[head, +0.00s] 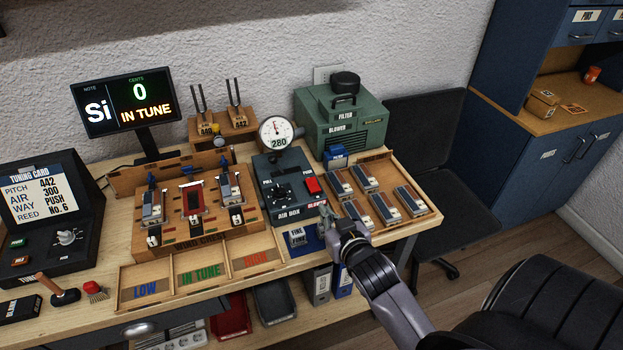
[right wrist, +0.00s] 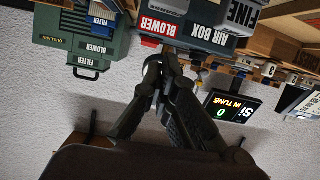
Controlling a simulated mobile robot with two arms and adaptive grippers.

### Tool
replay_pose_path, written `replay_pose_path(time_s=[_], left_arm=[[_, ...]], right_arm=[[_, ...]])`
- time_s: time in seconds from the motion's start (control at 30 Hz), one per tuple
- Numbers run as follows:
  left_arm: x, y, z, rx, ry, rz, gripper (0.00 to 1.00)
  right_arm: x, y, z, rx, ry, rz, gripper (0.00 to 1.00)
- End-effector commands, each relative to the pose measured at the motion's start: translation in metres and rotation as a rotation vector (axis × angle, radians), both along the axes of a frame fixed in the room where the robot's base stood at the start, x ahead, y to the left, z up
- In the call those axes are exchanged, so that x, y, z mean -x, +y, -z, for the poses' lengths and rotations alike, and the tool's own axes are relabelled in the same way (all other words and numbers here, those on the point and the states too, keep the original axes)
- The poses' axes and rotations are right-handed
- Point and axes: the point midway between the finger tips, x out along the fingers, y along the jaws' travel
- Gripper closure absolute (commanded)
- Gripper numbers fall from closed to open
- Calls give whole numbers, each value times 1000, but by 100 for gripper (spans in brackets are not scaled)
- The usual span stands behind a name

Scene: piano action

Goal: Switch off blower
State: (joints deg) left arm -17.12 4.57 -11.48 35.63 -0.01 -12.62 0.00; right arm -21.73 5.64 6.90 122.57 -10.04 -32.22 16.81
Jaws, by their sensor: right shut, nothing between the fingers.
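The air box (head: 272,200) is a dark box on the bench with a round gauge (head: 276,133) reading 280. My right gripper (head: 328,214) is shut and empty, just in front of the air box's right front corner, below the switch in the picture. Contact with the box cannot be told. My left gripper is not in view.
A wooden tray of reed blocks (head: 428,218) lies right of the air box, close to my right gripper. The display (head: 122,102) reads Si, 0, IN TUNE. A dark chair (head: 415,150) stands behind the bench's right end.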

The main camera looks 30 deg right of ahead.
Motion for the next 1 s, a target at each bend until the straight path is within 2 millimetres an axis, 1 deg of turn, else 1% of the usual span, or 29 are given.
replay_pose_path(time_s=[0.03,0.1,0.2,0.3,0.6,0.73,0.87,1.0], left_arm=[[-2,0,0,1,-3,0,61],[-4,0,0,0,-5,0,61],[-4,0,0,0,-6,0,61],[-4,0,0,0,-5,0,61],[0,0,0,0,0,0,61],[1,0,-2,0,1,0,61],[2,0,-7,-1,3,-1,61],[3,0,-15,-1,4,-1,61]], right_arm=[[-6,-7,-14,6,-57,8,100],[-12,-14,-29,10,-124,16,100],[-17,-19,-45,15,-189,19,100],[-19,-22,-51,18,-216,20,100],[-19,-22,-52,17,-218,19,100],[-25,-23,-51,18,-217,19,100],[-43,-27,-51,18,-218,19,100],[-71,-34,-48,18,-217,19,100]])
